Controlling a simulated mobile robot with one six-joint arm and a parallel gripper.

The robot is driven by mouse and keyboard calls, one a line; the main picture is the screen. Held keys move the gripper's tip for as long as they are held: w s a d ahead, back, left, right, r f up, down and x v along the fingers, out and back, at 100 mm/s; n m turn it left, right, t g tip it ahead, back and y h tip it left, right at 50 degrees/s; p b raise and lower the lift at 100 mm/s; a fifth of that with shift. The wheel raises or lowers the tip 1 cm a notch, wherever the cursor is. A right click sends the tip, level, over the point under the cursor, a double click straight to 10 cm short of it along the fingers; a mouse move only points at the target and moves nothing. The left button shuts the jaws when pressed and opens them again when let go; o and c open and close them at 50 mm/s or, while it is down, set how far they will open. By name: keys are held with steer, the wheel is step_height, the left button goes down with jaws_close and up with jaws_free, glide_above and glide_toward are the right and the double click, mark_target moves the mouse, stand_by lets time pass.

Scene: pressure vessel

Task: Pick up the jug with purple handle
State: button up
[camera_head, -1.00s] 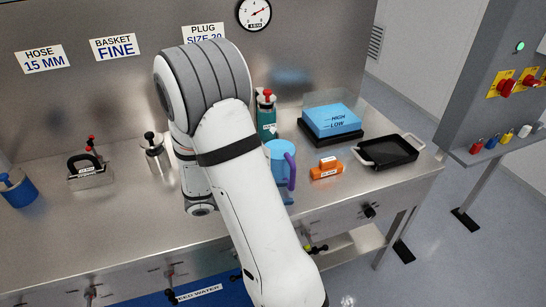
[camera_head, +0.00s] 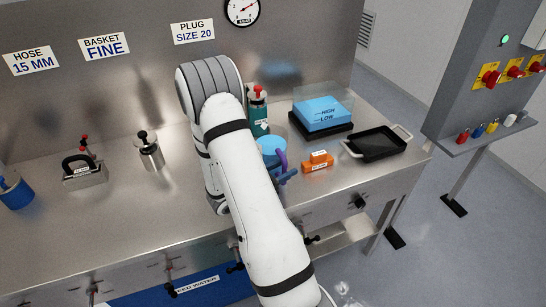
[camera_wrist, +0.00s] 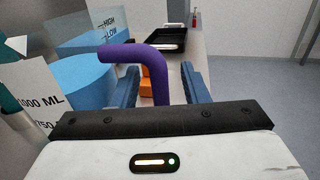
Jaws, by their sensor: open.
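The light-blue jug (camera_head: 270,146) stands on the steel bench, partly hidden behind my arm. Its purple handle (camera_head: 281,160) points to the right. In the wrist view the jug (camera_wrist: 88,85) is on the left, and the purple handle (camera_wrist: 158,78) curves across and down between my fingers. My gripper (camera_wrist: 160,66) is open, with one blue finger on each side of the handle's upright part. I cannot tell whether either finger touches it. In the head view my gripper (camera_head: 287,176) is just in front of the handle, partly hidden by my arm.
An orange block (camera_head: 317,162) sits close to the right of the handle. A black tray (camera_head: 376,144) and a blue box on a black base (camera_head: 321,115) stand farther right and back. A green bottle (camera_head: 258,112) is behind the jug.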

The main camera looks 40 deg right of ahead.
steer(key=shift+d, duration=0.25)
steer(key=shift+c, duration=0.3)
jaws_close()
